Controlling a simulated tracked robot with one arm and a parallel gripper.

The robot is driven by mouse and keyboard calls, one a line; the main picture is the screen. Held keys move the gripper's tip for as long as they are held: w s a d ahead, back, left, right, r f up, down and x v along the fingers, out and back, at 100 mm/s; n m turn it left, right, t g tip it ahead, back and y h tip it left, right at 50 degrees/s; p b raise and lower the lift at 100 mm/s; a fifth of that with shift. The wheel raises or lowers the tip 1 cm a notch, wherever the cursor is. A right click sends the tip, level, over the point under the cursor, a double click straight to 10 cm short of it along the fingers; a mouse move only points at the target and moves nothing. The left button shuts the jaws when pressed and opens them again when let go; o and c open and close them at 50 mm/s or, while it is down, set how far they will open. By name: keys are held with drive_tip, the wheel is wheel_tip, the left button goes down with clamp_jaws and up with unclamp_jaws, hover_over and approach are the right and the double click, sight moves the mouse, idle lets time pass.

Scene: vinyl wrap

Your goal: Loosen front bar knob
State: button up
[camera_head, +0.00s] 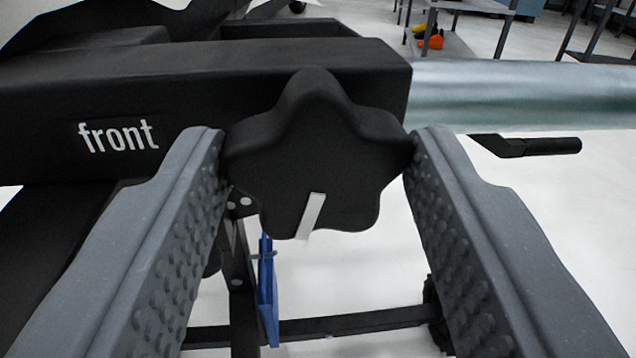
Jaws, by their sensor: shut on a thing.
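The front bar knob (318,150) is a black, star-shaped knob in the middle of the camera view. A short white mark on its face points down and slightly left. It sits on a black square bar (60,100) labelled "front" in white letters. A silver round tube (520,95) comes out of the bar's right end. My gripper (316,160) has its two grey, studded fingers on either side of the knob, with their tips touching its left and right lobes. The knob's back is hidden.
A black handle (535,146) sticks out to the right below the tube. A black frame (330,325) with a blue part (267,290) stands below. Grey shelving (445,40) with orange and yellow items is in the back. Pale floor is open at the right.

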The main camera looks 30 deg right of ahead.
drive_tip(key=o, duration=1)
drive_tip(key=shift+a+f, duration=0.2)
drive_tip(key=shift+c, duration=0.2)
drive_tip(key=shift+d+r, duration=0.1)
drive_tip(key=p+v, duration=0.3)
drive_tip(key=v, duration=1)
drive_tip(key=shift+s+a+p, duration=0.2)
drive_tip(key=shift+s+p, duration=0.1)
drive_tip(key=shift+p, duration=0.05)
